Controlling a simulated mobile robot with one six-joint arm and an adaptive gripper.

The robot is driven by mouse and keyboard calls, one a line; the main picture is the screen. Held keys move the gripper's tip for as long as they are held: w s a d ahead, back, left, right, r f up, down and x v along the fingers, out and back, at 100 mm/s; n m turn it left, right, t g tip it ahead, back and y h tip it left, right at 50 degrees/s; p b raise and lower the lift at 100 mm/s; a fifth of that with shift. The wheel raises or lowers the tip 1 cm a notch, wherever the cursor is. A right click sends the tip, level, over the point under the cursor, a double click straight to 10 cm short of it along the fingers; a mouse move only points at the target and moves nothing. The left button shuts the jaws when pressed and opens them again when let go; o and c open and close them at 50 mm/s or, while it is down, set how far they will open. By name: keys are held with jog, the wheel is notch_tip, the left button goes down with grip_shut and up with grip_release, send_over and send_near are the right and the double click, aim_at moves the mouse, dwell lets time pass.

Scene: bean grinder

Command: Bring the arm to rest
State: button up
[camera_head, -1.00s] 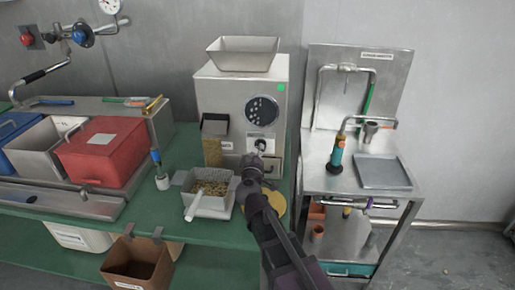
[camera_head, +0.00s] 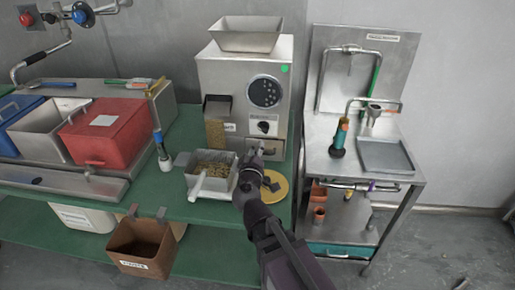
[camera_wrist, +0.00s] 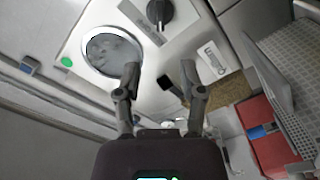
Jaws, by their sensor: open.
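My gripper (camera_head: 255,158) is open and empty in front of the lower face of the grey bean grinder (camera_head: 216,75). A green light (camera_head: 285,69) is lit beside the grinder's round window (camera_head: 265,91). My forearm runs down to the bottom of the head view.
A metal tray of beans (camera_head: 212,177) sits just left of my gripper. A yellow disc (camera_head: 280,190) lies partly behind my wrist.

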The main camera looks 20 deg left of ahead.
jog(key=shift+d, duration=0.1)
jog(key=w+d+f+m+g+h, duration=0.2)
jog(key=d+f+m+h, duration=0.1)
jog(key=d, duration=0.5)
jog(key=w+d+f+m+g+h, duration=0.2)
jog(key=d+f+m+h, duration=0.1)
jog(key=d, duration=0.5)
jog(key=w+d+f+m+g+h, duration=0.2)
jog(key=d+f+h, duration=0.1)
jog(key=d, duration=0.5)
jog(key=s+d+f+m+g+y, duration=0.2)
jog(key=s+d+f+g, duration=0.35)
jog(key=d, duration=0.35)
jog(key=s+d+f+m+g+y, duration=0.2)
jog(key=s+d+f+m+g, duration=0.15)
jog(key=s+d+g, duration=0.35)
notch_tip(320, 180, up, 12)
jog(key=w+d+t+p, duration=0.1)
jog(key=p, duration=1.2)
jog(key=shift+r+n+y, duration=0.15)
jog(key=shift+n+y, duration=0.15)
jog(key=shift+n, duration=0.05)
